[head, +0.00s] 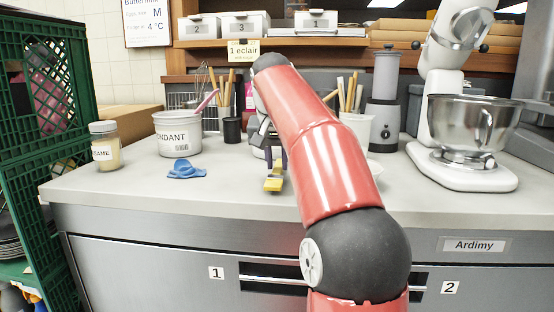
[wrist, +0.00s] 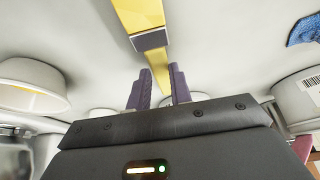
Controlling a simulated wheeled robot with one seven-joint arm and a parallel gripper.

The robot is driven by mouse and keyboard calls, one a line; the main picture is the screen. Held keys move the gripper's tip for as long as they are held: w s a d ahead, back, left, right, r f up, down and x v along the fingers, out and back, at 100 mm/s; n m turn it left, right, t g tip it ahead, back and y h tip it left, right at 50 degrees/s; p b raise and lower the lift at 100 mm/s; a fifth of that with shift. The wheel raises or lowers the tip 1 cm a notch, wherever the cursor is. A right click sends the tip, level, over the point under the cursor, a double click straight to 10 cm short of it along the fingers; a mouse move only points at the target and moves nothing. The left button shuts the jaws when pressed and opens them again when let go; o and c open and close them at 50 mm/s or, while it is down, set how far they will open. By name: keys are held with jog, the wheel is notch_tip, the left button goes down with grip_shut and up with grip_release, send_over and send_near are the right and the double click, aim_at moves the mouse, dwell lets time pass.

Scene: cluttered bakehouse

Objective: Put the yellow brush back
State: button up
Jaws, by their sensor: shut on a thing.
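The yellow brush (head: 273,184) is at my gripper (head: 272,166), over the counter near its front, left of my red arm. In the wrist view the brush (wrist: 141,13) is a long yellow bar with a grey band, running from the top edge down between the purple fingers of my gripper (wrist: 158,82). My gripper is shut on the brush. I cannot tell whether the brush touches the counter. The bristles are not clearly visible, and my arm hides part of the counter behind.
A blue cloth (head: 186,170), a FONDANT tub (head: 178,137) and a jar (head: 105,150) stand left. A dark cup (head: 232,130) is behind, a white utensil pot (head: 357,128) right. A mixer (head: 462,168) is far right. The counter (head: 140,200) is clear near the front left.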

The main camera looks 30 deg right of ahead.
aim_at(276, 175)
jog(key=shift+f+b, duration=0.3)
jog(key=shift+f, duration=0.15)
jog(key=o, duration=0.9)
jog(key=shift+r, duration=0.1)
jog(key=p+v, duration=0.2)
jog(key=v, duration=0.4)
jog(key=shift+r, duration=0.15)
jog(key=shift+s+a+r+p, duration=0.3)
jog(key=shift+s+r+p, duration=0.05)
jog(key=shift+r, duration=0.25)
jog(key=s+a+f, duration=0.1)
jog(key=a, duration=0.1)
jog(key=s+a+f+n, duration=0.1)
jog(key=s+a, duration=0.1)
jog(key=s+a+f+n, duration=0.1)
jog(key=a, duration=0.2)
jog(key=shift+s+f, duration=0.25)
jog(key=shift+s, duration=0.15)
jog(key=s+a+f+n+y, duration=0.1)
jog(key=s+a+f+n, duration=0.1)
jog(key=s+f, duration=0.8)
jog(key=s+a+f+n+t+y, duration=0.1)
jog(key=s+a+f+n, duration=0.1)
jog(key=s+a+f, duration=0.3)
jog(key=s+f, duration=0.4)
jog(key=f, duration=0.4)
jog(key=shift+s+f+n+t+y, duration=0.3)
jog(key=shift+s+f+n, duration=0.05)
jog(key=shift+s+n, duration=0.05)
